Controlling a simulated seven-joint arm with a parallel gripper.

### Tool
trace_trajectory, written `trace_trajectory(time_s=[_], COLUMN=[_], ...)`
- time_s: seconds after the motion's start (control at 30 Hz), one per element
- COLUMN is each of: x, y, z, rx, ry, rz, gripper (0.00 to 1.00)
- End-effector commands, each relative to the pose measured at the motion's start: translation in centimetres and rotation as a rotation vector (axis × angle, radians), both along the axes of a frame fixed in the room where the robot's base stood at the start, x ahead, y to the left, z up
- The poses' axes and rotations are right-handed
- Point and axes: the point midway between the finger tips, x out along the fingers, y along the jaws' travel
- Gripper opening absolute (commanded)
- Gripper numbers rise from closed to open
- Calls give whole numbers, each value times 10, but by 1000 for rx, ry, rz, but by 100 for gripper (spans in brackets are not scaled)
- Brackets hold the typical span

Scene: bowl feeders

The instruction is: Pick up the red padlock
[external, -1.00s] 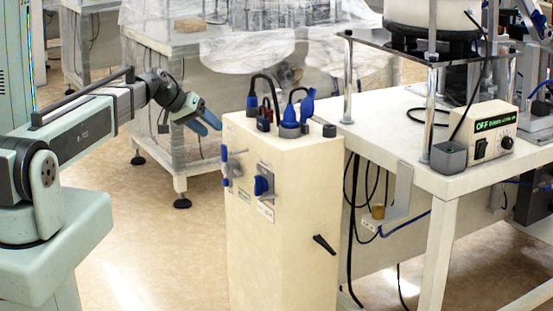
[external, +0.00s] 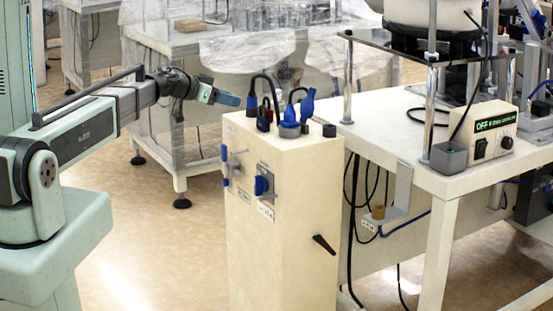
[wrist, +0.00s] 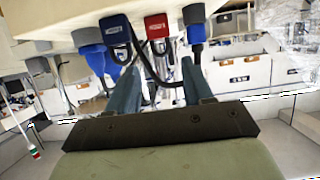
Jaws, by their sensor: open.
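The red padlock (external: 264,121) stands on top of the cream cabinet (external: 281,143), behind its front edge. In the wrist view, which appears upside down, the red padlock (wrist: 157,26) is at the top centre with its dark shackle hanging down the picture. A blue padlock (wrist: 115,30) stands beside it; it also shows in the external view (external: 251,107). My gripper (external: 229,99) is open and empty, left of the padlocks and a little above the cabinet top, pointing right. In the wrist view my gripper (wrist: 158,80) has its two fingers apart, with the red padlock beyond them.
Larger blue plugs (external: 307,107) and a small dark cylinder (external: 329,130) share the cabinet top. Blue switch handles (external: 264,185) stick out of the cabinet's front. A white table (external: 410,145) with a bowl feeder stands to the right. Space above the cabinet's left edge looks free.

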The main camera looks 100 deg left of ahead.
Motion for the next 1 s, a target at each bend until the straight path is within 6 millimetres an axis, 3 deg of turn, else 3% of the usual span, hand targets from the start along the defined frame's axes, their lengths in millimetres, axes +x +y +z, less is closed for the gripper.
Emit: trace_trajectory(time_s=[0.3, 0.67, 1.0], x=[35, 52, 79], y=[38, 52, 79], z=[-20, -28, -40], rx=[-2, -2, -3], ry=[-1, -1, 0], rz=[0, 0, 2], gripper=[51, 51, 51])
